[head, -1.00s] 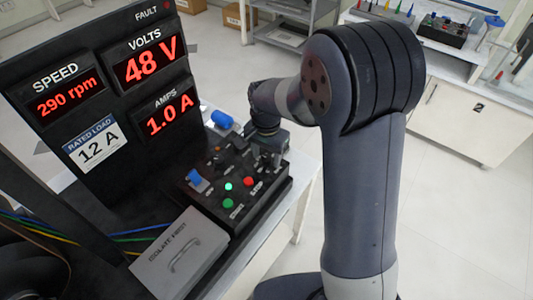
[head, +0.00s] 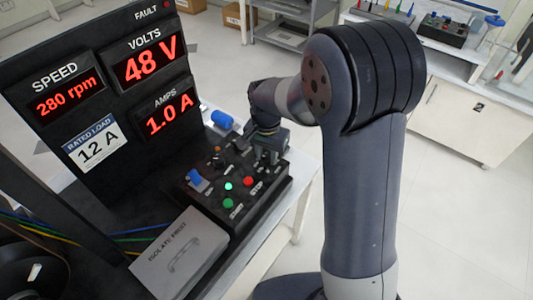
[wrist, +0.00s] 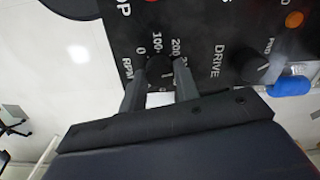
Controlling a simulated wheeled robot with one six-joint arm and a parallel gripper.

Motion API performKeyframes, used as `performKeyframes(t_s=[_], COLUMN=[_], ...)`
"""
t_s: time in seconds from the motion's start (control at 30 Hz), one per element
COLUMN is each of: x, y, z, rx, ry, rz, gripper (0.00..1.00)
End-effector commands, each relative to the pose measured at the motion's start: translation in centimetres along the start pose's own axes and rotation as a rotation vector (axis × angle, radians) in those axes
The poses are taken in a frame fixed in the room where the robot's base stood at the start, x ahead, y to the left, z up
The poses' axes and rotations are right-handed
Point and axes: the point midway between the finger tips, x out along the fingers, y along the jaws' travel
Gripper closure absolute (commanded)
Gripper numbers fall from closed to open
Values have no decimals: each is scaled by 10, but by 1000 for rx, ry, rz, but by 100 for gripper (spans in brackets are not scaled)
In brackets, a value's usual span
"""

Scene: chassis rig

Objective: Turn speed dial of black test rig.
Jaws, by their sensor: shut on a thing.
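The black test rig's control box (head: 272,188) sits on the bench in the head view. In the wrist view, the black speed dial (wrist: 159,68) is on its panel (wrist: 207,35), with an RPM scale around it. My gripper (wrist: 158,80) is shut on the dial, one finger on each side. In the head view, my gripper (head: 268,152) is at the far right part of the box, and the dial is mostly hidden there. The speed display (head: 68,97) reads 280 rpm.
A DRIVE knob (wrist: 262,68) and an orange lamp (wrist: 294,19) are beside the dial. A grey ISOLATE FIRST cover (head: 180,250) stands in front.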

Motion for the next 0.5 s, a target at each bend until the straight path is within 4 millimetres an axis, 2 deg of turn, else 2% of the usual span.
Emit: performKeyframes(t_s=[0.5], x=[0], y=[0], z=[0], rx=[-446], ry=[0], rz=[-1], gripper=[93])
